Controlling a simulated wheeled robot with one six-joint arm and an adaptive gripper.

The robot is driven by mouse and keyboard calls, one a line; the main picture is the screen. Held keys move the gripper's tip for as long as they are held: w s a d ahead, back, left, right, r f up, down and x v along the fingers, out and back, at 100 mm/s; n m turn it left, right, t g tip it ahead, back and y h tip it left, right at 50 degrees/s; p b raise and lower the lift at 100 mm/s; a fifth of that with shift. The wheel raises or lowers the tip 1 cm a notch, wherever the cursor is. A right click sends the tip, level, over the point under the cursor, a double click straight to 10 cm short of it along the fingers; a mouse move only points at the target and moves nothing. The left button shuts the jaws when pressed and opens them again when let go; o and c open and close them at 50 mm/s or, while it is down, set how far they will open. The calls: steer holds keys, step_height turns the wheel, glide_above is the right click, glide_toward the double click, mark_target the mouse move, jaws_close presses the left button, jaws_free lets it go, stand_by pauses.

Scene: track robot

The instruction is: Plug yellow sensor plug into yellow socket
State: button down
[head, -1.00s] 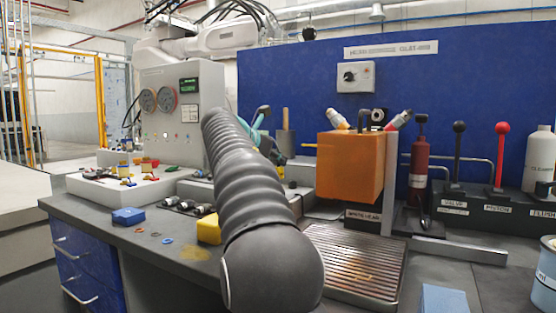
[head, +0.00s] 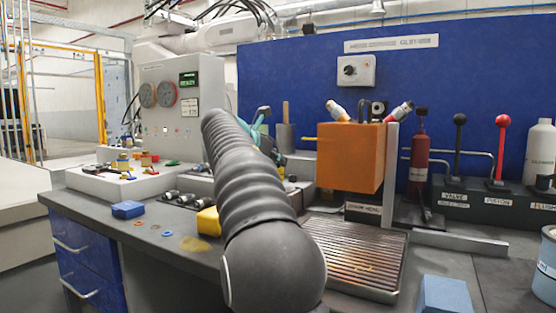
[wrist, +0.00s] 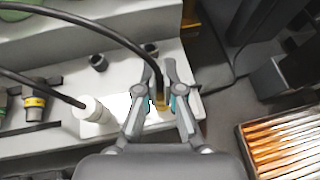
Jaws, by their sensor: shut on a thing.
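In the wrist view my gripper (wrist: 160,86) is shut on a yellowish plug (wrist: 162,102), mostly hidden between the fingers. A black cable arcs from the upper left to the plug. The plug is over a pale block (wrist: 190,85). The yellow socket is not clearly visible, and I cannot tell whether the plug is seated in anything. A white plug (wrist: 91,112) with its own cable stands on the block to the left. In the head view my dark ribbed arm hides most of the gripper.
A dark round socket (wrist: 97,62) is on the pale block. A yellow-banded connector (wrist: 35,103) lies at the left. The metal grate (head: 352,255) and orange box (head: 350,157) are right of my arm. A blue block (head: 128,209) and yellow block (head: 208,221) lie on the bench.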

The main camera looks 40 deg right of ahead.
steer(key=shift+f, duration=0.25)
steer(key=c, duration=1.2)
jaws_free()
steer(key=shift+c, duration=0.2)
steer(key=v, duration=1.2)
